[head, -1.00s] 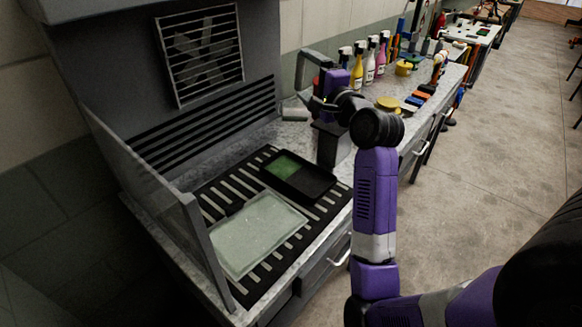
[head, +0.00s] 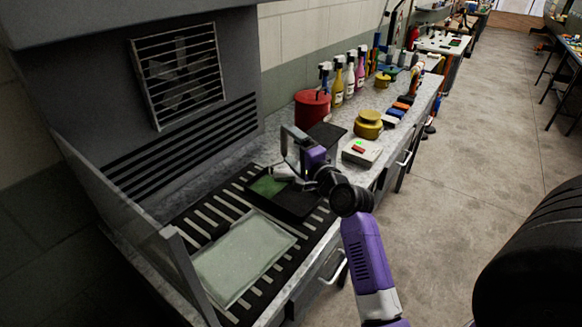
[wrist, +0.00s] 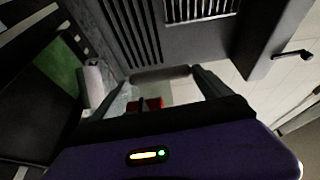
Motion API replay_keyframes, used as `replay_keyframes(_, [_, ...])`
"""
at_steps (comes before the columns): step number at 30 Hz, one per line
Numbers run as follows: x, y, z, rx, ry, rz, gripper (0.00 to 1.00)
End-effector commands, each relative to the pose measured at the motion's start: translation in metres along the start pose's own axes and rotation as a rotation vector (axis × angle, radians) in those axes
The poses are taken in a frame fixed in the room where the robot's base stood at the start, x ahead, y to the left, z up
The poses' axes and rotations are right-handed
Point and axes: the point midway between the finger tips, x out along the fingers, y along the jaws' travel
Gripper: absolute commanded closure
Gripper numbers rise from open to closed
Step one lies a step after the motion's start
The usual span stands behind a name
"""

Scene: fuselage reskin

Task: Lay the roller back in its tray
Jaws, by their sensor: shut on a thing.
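The tray (head: 292,205) is black with a green patch at its far left end. It lies on the slotted bench top, and its green part (wrist: 58,65) shows at the left of the wrist view. My gripper (head: 294,150) is over the tray's far side. In the wrist view my gripper (wrist: 162,74) is shut on the roller's dark handle, which spans between the fingers. The roller's pale sleeve (wrist: 93,83) appears beside the green part; it also shows in the head view (head: 283,171), low over the tray. I cannot tell whether it touches.
A pale rectangular panel (head: 242,257) lies left of the tray, by a clear upright screen (head: 130,215). Behind stands a grey vented wall (head: 185,75). A red can (head: 312,109), a dark flat plate (head: 327,135), a small scale (head: 361,151) and spray bottles (head: 338,85) stand further right.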

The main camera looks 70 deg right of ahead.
Motion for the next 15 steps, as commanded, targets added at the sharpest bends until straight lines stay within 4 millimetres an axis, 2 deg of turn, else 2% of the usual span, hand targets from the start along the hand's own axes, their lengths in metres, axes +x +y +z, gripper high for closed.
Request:
replay_keyframes(1, [0.000,0.010,0.001,0.000,0.000,0.003,0.74])
replay_keyframes(8, [0.000,0.027,0.002,0.000,-0.001,0.001,0.74])
replay_keyframes(15, [0.001,0.060,0.003,0.000,-0.001,0.001,0.74])
